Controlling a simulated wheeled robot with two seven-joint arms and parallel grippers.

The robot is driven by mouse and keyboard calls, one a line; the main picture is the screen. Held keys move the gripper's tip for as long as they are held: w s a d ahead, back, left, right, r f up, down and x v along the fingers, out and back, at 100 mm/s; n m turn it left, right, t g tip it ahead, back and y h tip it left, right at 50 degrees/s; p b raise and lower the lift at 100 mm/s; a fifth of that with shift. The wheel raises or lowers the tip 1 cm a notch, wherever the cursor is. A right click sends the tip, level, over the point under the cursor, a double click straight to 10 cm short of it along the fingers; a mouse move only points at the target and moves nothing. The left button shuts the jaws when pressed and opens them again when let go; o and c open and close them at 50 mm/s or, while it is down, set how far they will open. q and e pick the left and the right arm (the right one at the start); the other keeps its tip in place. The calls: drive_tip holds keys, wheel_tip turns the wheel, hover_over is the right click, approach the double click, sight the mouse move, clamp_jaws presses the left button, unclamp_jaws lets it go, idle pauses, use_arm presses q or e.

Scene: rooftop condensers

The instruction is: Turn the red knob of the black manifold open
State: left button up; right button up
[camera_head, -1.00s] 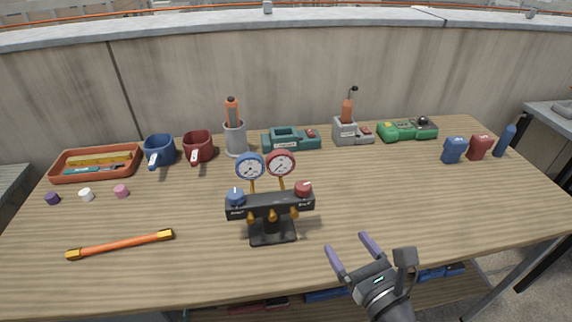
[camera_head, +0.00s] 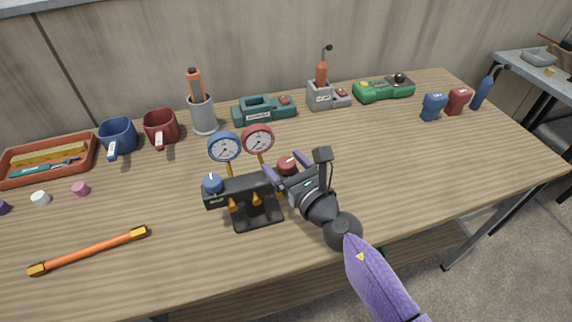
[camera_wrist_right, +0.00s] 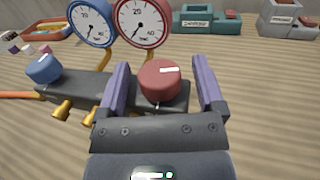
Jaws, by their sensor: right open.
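The black manifold (camera_head: 258,212) stands upright on the table, with a blue gauge (camera_head: 224,147) and a red gauge (camera_head: 257,140) above it. Its blue knob (camera_head: 212,183) is at the left end and its red knob (camera_head: 287,165) at the right end. My right gripper (camera_head: 287,170) is open at the red knob. In the right wrist view the red knob (camera_wrist_right: 159,80) sits between the two purple fingers (camera_wrist_right: 162,88), with a gap on each side, wider on the right. The white mark on the knob's top lies roughly crosswise. My left gripper is out of view.
An orange bar with yellow ends (camera_head: 88,251) lies at the front left. Mugs, a tray (camera_head: 48,158), a grey cup (camera_head: 203,115), a teal tool (camera_head: 264,109) and a green device (camera_head: 384,89) stand along the back.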

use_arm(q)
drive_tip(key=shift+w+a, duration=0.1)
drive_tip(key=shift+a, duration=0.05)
use_arm(e)
drive_tip(key=shift+c, duration=0.9)
clamp_jaws()
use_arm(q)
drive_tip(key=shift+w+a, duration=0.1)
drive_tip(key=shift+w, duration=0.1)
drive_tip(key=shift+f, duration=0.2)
